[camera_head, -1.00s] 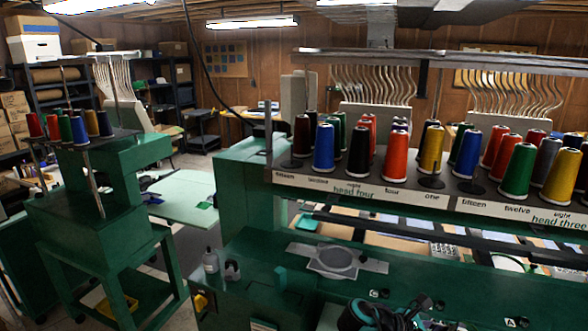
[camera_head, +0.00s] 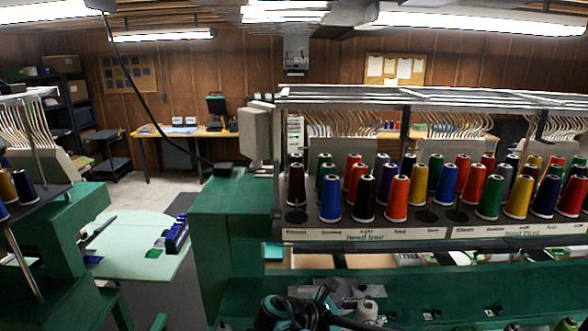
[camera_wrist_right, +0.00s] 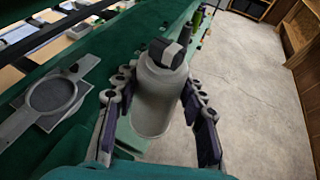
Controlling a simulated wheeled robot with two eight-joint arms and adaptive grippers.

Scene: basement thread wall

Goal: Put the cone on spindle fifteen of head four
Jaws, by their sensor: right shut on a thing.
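My right gripper (camera_head: 303,310) shows at the bottom of the head view, over the green machine bed. In the right wrist view, its fingers (camera_wrist_right: 160,112) are closed on either side of a grey bottle-shaped thing (camera_wrist_right: 158,95) with a dark cap. I see no thread cone in these fingers. Spindle fifteen of head four (camera_head: 296,216) is the bare front spindle at the left end of the rack, in front of a dark maroon cone (camera_head: 296,184). Its label (camera_head: 295,233) is on the rail below. My left gripper is not in view.
Blue (camera_head: 330,198), black (camera_head: 365,199) and orange (camera_head: 397,199) cones stand right of the bare spindle. Other bare front spindles are further right. A grey round hoop (camera_wrist_right: 52,95) lies left of the bottle in the wrist view. Open floor (camera_wrist_right: 255,100) is at the right there.

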